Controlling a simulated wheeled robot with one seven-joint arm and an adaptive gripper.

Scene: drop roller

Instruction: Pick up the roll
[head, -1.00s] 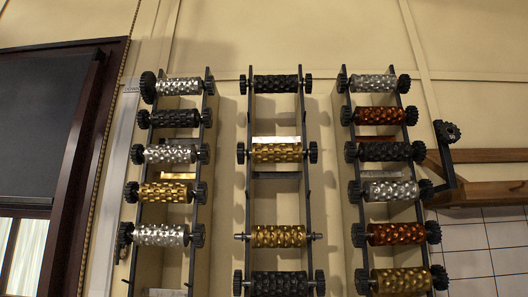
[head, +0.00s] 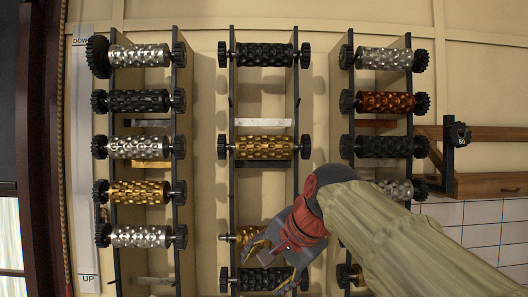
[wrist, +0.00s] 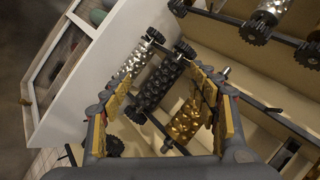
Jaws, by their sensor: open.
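The frames do not show which roll the task means. A gold dimpled roll (head: 246,235) without gears sits low in the middle rack, partly hidden behind my gripper (head: 274,262). It also shows in the wrist view (wrist: 187,121), partly covered by the right finger. A black roll (head: 252,281) with gears sits below it, near the fingertips in the head view. In the wrist view, a black roll (wrist: 160,82) lies between the open fingers (wrist: 161,84). My gripper is open and appears empty. I cannot tell whether it touches a roll.
Another gold roll (head: 263,147) and a black roll (head: 264,55) sit higher in the middle rack. Side racks hold silver (head: 140,147), black, gold and copper (head: 388,103) rolls. Dark rack rails and gears crowd the space. A wooden shelf (head: 490,184) is at the right.

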